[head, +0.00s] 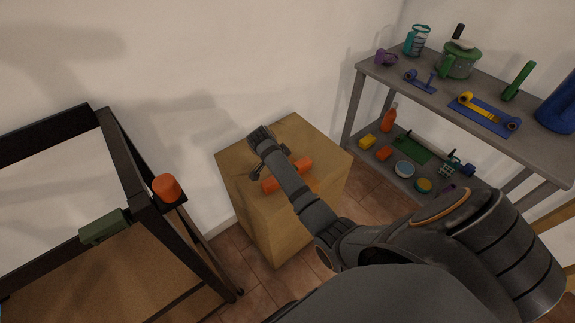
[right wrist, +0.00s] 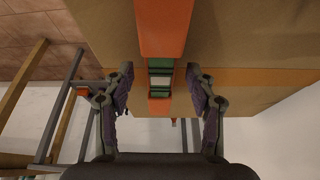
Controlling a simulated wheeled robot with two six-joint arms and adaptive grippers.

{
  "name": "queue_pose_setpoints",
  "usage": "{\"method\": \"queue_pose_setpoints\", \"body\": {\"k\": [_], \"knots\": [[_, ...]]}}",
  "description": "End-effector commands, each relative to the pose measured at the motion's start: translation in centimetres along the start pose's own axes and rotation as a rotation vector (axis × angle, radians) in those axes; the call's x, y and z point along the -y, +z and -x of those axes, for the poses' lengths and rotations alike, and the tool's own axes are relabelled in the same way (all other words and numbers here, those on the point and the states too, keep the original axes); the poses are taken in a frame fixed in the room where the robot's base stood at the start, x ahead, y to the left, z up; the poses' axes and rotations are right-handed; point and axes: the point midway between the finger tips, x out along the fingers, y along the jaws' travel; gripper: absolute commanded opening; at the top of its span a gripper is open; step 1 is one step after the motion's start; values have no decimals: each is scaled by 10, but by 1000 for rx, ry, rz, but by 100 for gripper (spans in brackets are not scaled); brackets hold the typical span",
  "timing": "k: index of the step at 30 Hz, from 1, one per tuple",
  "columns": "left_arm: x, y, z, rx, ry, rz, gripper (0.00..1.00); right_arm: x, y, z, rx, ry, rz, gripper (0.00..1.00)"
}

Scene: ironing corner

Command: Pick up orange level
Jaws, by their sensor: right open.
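The orange level (head: 302,166) lies on top of a wooden box, its middle partly hidden by my right arm in the head view. In the right wrist view the orange level (right wrist: 165,28) runs up the picture between the two fingers, with a green-edged window in its body. My right gripper (right wrist: 160,82) is open, with one finger on each side of the level and a gap visible to both sides. In the head view my right gripper (head: 270,164) is over the box top beside the level, mostly hidden by the wrist. My left gripper is not in view.
The wooden box (head: 328,152) stands against the wall. A grey shelf (head: 395,90) with several tools and containers is at the right. A dark frame (head: 118,165) at the left bears an orange cup-like object (head: 167,187) and a green object (head: 104,227).

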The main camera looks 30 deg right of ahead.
Motion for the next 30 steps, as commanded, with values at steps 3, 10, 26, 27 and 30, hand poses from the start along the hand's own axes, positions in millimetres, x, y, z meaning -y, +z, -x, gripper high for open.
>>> {"method": "queue_pose_setpoints", "body": {"k": [3, 10, 26, 27, 30], "knots": [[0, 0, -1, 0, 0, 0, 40, 0, 0, -8, 0, 0, 0, 57], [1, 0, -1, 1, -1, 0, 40, 0, 0, -7, 0, -1, 0, 50], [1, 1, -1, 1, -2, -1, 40, 0, 0, -7, 0, -1, 0, 0], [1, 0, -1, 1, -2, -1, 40, 0, 0, -7, 0, -1, 0, 0], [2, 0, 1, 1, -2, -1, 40, 0, -1, -6, 0, -2, 0, 0]]}}
